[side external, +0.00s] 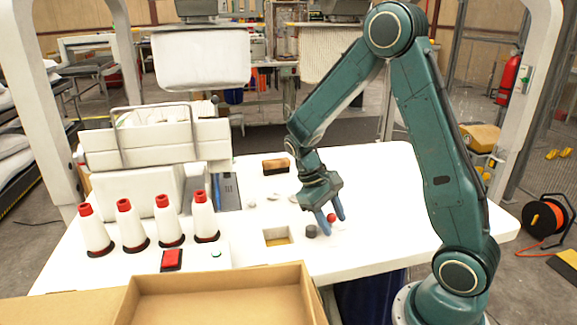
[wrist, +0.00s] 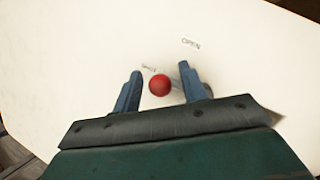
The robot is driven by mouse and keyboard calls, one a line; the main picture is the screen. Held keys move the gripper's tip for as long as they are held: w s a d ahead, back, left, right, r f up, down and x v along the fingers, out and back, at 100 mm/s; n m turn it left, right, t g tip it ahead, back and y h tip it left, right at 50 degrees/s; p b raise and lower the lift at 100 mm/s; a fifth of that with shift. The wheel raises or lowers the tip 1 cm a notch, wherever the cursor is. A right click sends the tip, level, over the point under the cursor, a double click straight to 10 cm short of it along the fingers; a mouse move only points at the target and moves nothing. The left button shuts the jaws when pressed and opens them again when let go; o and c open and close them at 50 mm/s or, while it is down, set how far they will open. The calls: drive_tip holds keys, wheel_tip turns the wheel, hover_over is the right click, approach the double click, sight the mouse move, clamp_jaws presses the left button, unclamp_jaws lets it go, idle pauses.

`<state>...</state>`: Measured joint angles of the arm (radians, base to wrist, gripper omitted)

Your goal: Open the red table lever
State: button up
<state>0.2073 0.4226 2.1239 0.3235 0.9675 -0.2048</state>
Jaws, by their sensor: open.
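The red lever knob (side external: 331,217) stands on the white table, right of the square opening. In the wrist view the red knob (wrist: 159,85) lies between my two blue fingers, nearer the middle of the gap. My gripper (side external: 333,225) is open and points down at the knob; its fingers are on either side of it. In the wrist view my gripper (wrist: 158,82) shows a gap on both sides of the knob. An "OPEN" label (wrist: 191,43) is printed ahead and right of the knob, and a second label (wrist: 149,68), hard to read, lies just behind it.
A dark round knob (side external: 311,231) stands just left of my gripper. A square opening (side external: 277,236) is in the table. Several thread cones (side external: 163,220) and a red button (side external: 172,258) are at left. A cardboard box (side external: 218,283) is in front. The table's right side is clear.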

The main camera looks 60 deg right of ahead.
clamp_jaws()
drive_tip(key=shift+s+a+m, duration=0.1)
drive_tip(key=shift+m, duration=0.3)
drive_tip(key=m, duration=0.1)
drive_tip(key=a+m+y, duration=0.1)
drive_tip(key=m, duration=0.1)
drive_tip(key=shift+s+y, duration=0.3)
drive_tip(key=shift+s, duration=0.05)
drive_tip(key=m, duration=0.1)
drive_tip(key=a+m+y, duration=0.1)
drive_tip(key=m, duration=0.2)
drive_tip(key=shift+s+a+y, duration=0.25)
drive_tip(key=shift+a+y, duration=0.15)
drive_tip(key=a+m, duration=0.1)
drive_tip(key=m, duration=0.1)
drive_tip(key=a+m+t+y, duration=0.1)
drive_tip(key=m, duration=0.1)
drive_tip(key=shift+w, duration=0.15)
drive_tip(key=shift+w+a+m+t+y, duration=0.15)
drive_tip(key=shift+a+m+t+y, duration=0.15)
drive_tip(key=shift+m, duration=0.45)
drive_tip(key=shift+w+a+m+t+y, duration=0.1)
drive_tip(key=shift+a+m+t+y, duration=0.15)
drive_tip(key=shift+m, duration=0.45)
drive_tip(key=shift+w+a+m+t+y, duration=0.2)
drive_tip(key=shift+m+t, duration=0.15)
drive_tip(key=shift+m, duration=0.4)
